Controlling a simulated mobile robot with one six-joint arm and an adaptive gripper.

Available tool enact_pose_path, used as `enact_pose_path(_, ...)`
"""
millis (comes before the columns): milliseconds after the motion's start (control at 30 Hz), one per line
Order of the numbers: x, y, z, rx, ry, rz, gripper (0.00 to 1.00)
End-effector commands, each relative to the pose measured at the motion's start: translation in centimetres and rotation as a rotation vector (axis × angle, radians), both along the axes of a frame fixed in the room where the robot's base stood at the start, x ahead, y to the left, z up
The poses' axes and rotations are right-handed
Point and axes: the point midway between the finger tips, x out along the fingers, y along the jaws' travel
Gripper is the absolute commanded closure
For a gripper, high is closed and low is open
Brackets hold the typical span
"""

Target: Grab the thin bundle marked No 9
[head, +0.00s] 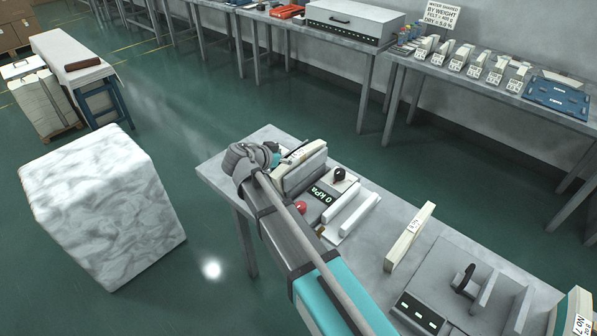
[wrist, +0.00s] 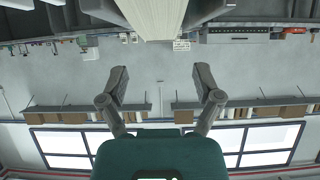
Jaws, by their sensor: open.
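No label reading No 9 can be made out. A thin cream bundle (head: 410,237) with a small unreadable tag stands on edge in the middle of the near table. A thicker cream bundle (head: 304,160) stands in a grey holder at the table's left end, its tag also unreadable. Another bundle (head: 580,312) at the lower right edge reads No 7. My gripper (wrist: 161,77) is open with nothing between its fingers. A cream layered bundle (wrist: 157,18) shows at the top of the wrist view, beyond the fingertips. In the head view my arm hides the fingertips.
The near table (head: 218,172) also carries a 0 kPa display (head: 323,193), a red button (head: 300,207), white bars and a grey fixture (head: 485,285). A white block (head: 100,205) stands on the floor at left. A back bench (head: 480,90) holds several tagged pieces and a blue tray (head: 557,97).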

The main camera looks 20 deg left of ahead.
Motion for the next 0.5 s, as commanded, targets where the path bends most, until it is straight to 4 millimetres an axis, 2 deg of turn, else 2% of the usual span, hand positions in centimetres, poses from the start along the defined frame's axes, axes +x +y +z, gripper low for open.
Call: enact_pose_path(500, 0.58, -0.19, -0.4, 0.0, 0.0, 0.001, 0.17)
